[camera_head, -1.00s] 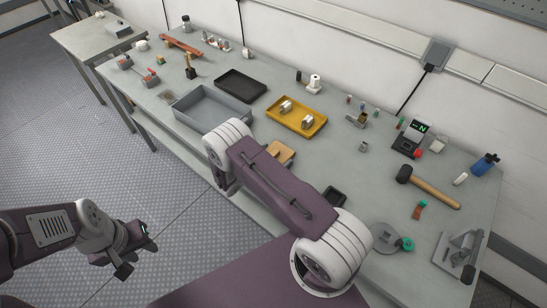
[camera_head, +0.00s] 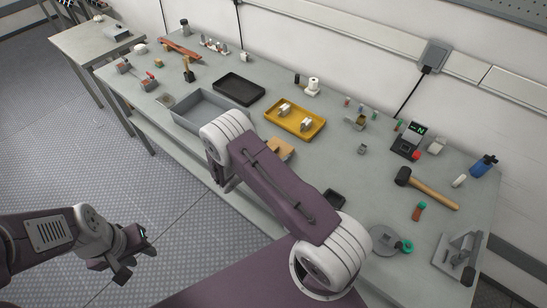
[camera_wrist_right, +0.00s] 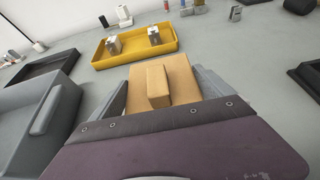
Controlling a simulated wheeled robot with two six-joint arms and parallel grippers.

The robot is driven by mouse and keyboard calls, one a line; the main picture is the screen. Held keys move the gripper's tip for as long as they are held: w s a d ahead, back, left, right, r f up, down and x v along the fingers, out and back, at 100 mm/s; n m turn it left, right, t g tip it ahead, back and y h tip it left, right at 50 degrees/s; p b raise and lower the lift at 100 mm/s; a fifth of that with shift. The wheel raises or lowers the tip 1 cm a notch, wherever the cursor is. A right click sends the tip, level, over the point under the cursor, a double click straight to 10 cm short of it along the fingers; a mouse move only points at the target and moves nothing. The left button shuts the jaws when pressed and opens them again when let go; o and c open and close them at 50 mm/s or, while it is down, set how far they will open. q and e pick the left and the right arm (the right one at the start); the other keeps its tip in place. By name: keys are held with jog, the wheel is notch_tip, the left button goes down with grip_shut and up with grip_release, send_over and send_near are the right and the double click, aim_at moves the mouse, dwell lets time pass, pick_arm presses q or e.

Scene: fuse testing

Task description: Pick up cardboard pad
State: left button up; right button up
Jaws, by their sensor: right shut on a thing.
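The cardboard pad (camera_wrist_right: 180,75) is a flat tan piece with a raised tan block on top. In the right wrist view it lies between the two grey fingers of my right gripper (camera_wrist_right: 165,86), which is shut on its sides. In the head view the pad (camera_head: 284,147) shows only partly beside my right arm, which hides the right gripper. I cannot tell whether the pad is clear of the table. My left gripper (camera_head: 137,262) is open and empty, over the floor in front of the table.
A yellow tray (camera_head: 280,124) with metal pieces lies just behind the pad. A grey bin (camera_head: 180,116) stands to its left, with a black tray (camera_head: 238,90) behind. A mallet (camera_head: 432,190) and a meter (camera_head: 408,143) are at the right.

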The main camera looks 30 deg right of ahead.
jog(key=s+d+r+b, duration=0.1)
jog(key=s+d+r, duration=0.2)
jog(key=d+r, duration=0.4)
jog(key=d, duration=0.4)
jog(key=shift+s, duration=0.15)
jog(key=shift+d, duration=0.15)
